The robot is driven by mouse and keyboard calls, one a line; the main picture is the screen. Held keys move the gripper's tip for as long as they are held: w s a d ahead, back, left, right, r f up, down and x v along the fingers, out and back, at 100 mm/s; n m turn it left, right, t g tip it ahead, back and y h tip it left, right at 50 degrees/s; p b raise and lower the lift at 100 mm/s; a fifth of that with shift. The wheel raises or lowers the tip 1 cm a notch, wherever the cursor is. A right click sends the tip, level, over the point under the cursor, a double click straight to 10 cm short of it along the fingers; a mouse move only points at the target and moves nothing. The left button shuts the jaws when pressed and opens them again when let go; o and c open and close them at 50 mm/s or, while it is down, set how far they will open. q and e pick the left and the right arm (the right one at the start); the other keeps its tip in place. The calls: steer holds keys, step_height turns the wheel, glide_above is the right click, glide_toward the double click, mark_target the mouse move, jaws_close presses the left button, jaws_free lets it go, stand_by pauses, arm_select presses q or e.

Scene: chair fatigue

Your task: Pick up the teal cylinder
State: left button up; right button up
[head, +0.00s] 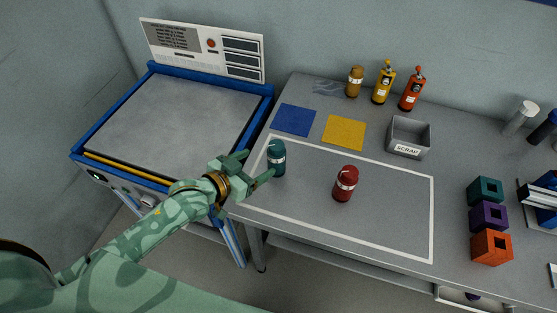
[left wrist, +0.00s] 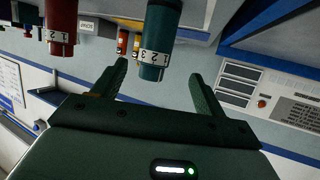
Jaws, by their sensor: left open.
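The teal cylinder (head: 277,157) stands upright on the grey table inside the white outline, near its left side. It has a pale band, and in the left wrist view the teal cylinder (left wrist: 158,40) shows numbers on that band. My left gripper (head: 259,166) is open beside the cylinder, at its left. In the left wrist view, the left gripper's fingers (left wrist: 158,82) are spread, with the cylinder's banded end ahead of and between them. I cannot tell whether they touch it. My right gripper is not in view.
A dark red cylinder (head: 345,184) stands to the right of the teal one. Blue (head: 293,120) and yellow (head: 344,132) squares lie behind, with a scrap bin (head: 409,137) beside them. Several coloured blocks (head: 488,216) sit at the right. A blue-framed machine (head: 165,122) stands left.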

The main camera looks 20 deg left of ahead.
mark_target(281, 154)
arm_select(q)
steer(key=b+x, duration=0.1)
steer(key=x, duration=0.4)
steer(key=shift+w+d+f, duration=0.1)
steer(key=shift+w, duration=0.05)
steer(key=x, duration=0.1)
steer(key=b+x, duration=0.1)
steer(key=x, duration=0.1)
steer(key=b+x, duration=0.1)
steer(key=shift+w+d+f, duration=0.1)
steer(key=shift+d+f, duration=0.25)
steer(key=shift+d, duration=0.05)
steer(key=shift+w+d, duration=0.1)
steer(key=shift+w, duration=0.1)
steer(key=shift+r, duration=0.1)
steer(key=c, duration=1.3)
